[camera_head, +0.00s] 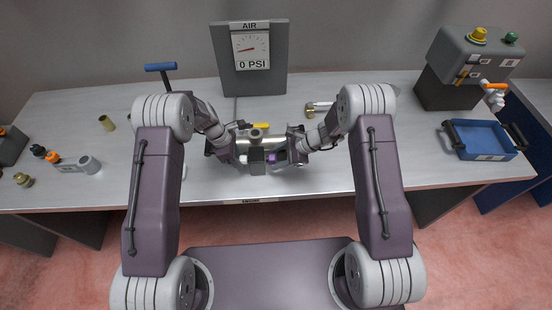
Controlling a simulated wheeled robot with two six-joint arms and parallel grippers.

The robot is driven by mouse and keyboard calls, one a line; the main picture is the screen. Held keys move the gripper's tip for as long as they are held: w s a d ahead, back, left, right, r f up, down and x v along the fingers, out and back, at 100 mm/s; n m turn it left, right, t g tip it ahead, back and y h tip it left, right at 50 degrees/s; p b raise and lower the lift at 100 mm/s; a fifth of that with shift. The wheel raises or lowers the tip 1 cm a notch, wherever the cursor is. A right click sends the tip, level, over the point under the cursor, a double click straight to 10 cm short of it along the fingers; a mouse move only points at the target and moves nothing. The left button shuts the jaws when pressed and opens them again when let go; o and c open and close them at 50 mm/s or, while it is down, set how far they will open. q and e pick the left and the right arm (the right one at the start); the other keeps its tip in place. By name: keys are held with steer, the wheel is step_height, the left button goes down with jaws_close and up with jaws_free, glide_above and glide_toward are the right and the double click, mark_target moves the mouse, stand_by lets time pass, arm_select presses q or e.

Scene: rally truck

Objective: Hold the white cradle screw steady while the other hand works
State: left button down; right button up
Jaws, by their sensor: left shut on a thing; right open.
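A small dark cradle (257,167) stands near the front middle of the bench, with a purple piece (271,158) at its right side. My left gripper (240,157) is at the left side of the cradle. It is shut on a small whitish part, which looks like the white cradle screw (243,158); the fingers hide most of it. My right gripper (291,157) is open just right of the purple piece. Whether it touches that piece cannot be told at this size.
An air gauge panel (250,55) reading 0 PSI stands behind. A yellow-handled valve (261,126) and a brass fitting (310,110) lie behind the cradle. A blue tray (484,140) and grey control box (474,60) are at right. Small parts sit at far left.

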steer(key=shift+s+n+t, duration=0.25)
steer(key=shift+n+t, duration=0.25)
steer(key=shift+t, duration=0.7)
steer(key=t, duration=0.1)
steer(key=n+t+y, duration=0.1)
steer(key=t, duration=0.1)
steer(key=shift+s+f, duration=0.15)
steer(key=shift+f, duration=0.15)
steer(key=shift+n+t, duration=0.8)
steer(key=shift+t, duration=0.3)
